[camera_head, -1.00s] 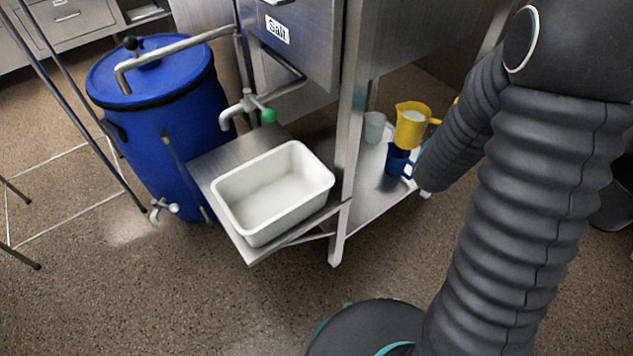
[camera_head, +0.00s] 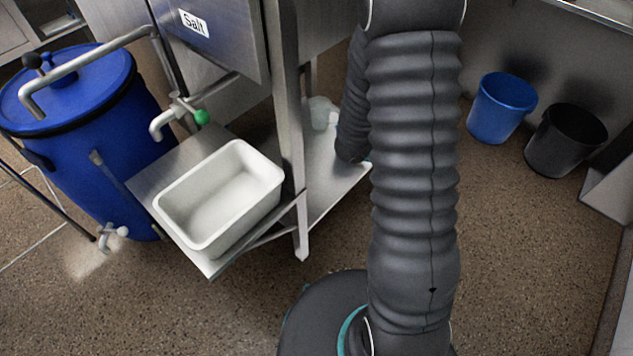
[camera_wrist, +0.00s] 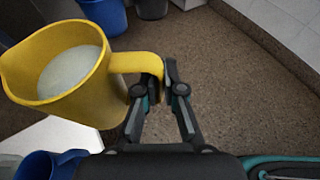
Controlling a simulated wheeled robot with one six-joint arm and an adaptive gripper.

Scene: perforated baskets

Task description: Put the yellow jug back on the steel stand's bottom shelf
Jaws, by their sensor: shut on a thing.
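The yellow jug (camera_wrist: 75,75) fills the upper left of the wrist view, with pale whitish contents inside. My gripper (camera_wrist: 163,82) is shut on its handle, at the jug's right side. In the head view my arm hides both jug and gripper. The steel stand (camera_head: 290,120) is left of my arm in the head view. Its bottom shelf (camera_head: 328,185) is partly hidden by the arm. A pale surface, seemingly this shelf, shows below the jug in the wrist view (camera_wrist: 62,133).
A blue jug (camera_wrist: 45,166) is at the wrist view's lower left. A translucent cup (camera_head: 322,113) stands on the shelf. A white tub (camera_head: 218,200) sits on a side ledge by a blue barrel (camera_head: 90,130). Blue (camera_head: 502,108) and black (camera_head: 565,140) bins stand right. Floor is clear in front.

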